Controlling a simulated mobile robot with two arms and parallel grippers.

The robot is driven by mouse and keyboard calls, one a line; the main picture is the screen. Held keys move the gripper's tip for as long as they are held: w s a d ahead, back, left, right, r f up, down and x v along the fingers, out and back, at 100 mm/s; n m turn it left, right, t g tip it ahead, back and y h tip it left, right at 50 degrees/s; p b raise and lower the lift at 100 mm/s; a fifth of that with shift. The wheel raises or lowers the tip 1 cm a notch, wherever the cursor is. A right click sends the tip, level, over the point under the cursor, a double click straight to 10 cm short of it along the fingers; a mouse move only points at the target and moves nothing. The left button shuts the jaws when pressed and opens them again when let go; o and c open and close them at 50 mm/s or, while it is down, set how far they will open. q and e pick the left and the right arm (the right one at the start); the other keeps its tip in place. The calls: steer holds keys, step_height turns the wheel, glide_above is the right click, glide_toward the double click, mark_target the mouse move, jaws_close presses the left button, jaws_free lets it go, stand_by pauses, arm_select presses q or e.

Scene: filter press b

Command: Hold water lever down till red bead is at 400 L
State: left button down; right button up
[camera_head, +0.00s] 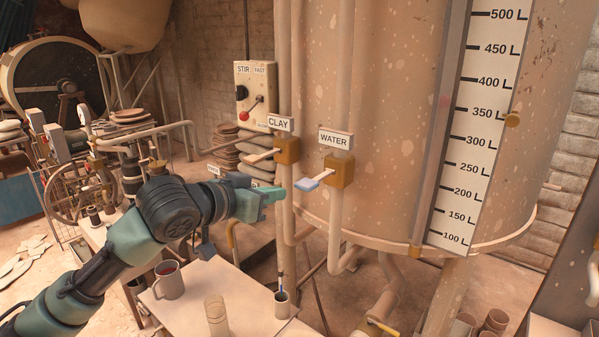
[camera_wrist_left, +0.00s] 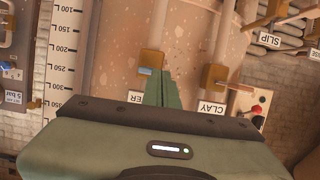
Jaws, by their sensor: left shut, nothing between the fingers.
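The water lever (camera_head: 308,184) has a pale blue grip and sticks out left from an orange valve box (camera_head: 340,170) under the WATER sign (camera_head: 335,139). My left gripper (camera_head: 284,192) is shut and empty, just left of the lever's grip, with a small gap in the head view. In the left wrist view its green fingers (camera_wrist_left: 166,90) point toward the valve, beside the blue grip (camera_wrist_left: 146,71); contact cannot be told there. A faint reddish bead (camera_head: 444,101) shows in the gauge tube, a little above the 350 L mark of the scale (camera_head: 480,120). My right gripper is out of view.
The clay lever (camera_head: 263,156) and CLAY sign (camera_head: 280,123) are just left of the water valve. A stir switch panel (camera_head: 255,95) hangs farther left. Below, a table (camera_head: 245,290) holds a mug (camera_head: 169,281) and a glass (camera_head: 216,315). The large tank (camera_head: 390,150) fills the right.

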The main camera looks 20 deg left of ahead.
arm_select(q)
step_height(320, 180, up, 8)
steer(key=s, duration=0.3)
steer(key=shift+m+t+h, duration=0.3)
steer(key=shift+w+d+f, duration=0.1)
steer(key=shift+w+d, duration=0.1)
steer(key=p, duration=0.4)
glide_toward(317, 178)
step_height(317, 178, up, 5)
steer(key=w+d, duration=0.1)
steer(key=w, duration=0.2)
step_height(317, 178, down, 5)
steer(key=shift+w, duration=0.1)
